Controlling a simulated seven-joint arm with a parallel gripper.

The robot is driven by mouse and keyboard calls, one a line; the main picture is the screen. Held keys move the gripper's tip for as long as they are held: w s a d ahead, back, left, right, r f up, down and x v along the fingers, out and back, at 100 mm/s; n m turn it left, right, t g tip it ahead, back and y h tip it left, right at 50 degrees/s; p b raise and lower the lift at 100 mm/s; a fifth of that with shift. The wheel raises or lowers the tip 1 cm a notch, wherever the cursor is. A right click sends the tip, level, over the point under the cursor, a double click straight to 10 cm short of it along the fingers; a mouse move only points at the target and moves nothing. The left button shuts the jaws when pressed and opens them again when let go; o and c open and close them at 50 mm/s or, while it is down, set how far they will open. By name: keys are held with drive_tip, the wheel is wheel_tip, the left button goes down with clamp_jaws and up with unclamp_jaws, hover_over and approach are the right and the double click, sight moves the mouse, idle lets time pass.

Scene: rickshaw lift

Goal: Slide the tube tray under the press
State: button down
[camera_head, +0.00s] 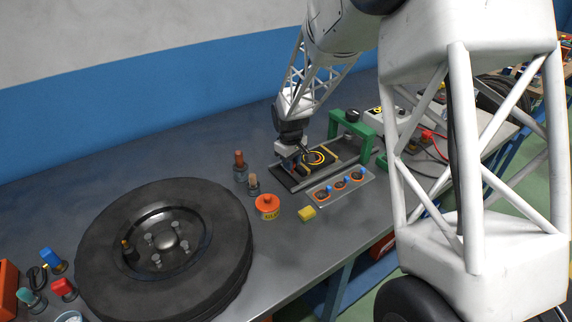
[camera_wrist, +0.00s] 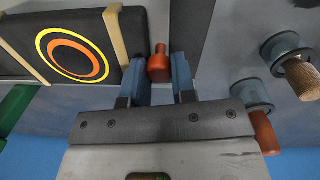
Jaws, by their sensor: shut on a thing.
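The tube tray (camera_head: 322,153) is a dark slab with orange and yellow rings and tan bands across it. It lies on a dark base plate (camera_head: 289,181), to the left of the green press frame (camera_head: 351,119). In the wrist view the tray (camera_wrist: 25,42) is at upper left, beside my fingers. My gripper (camera_head: 300,153) is at the tray's left end. In the wrist view my gripper (camera_wrist: 159,72) is shut on a red knob (camera_wrist: 158,66) at the tray's end. How the knob joins the tray is hidden. A green part of the press (camera_wrist: 14,108) shows at left.
A plate with several orange rings and blue caps (camera_head: 340,186) lies in front of the base plate. A large wheel (camera_head: 165,245) fills the left bench.

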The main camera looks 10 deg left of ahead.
drive_tip(key=w+d, duration=1.2)
drive_tip(key=shift+w+d, duration=0.3)
drive_tip(key=shift+w, duration=0.05)
drive_tip(key=c, duration=0.9)
unclamp_jaws()
drive_tip(key=shift+r, duration=0.1)
drive_tip(key=shift+s+a+r, duration=0.1)
drive_tip(key=shift+s+r, duration=0.05)
drive_tip(key=shift+r, duration=3.65)
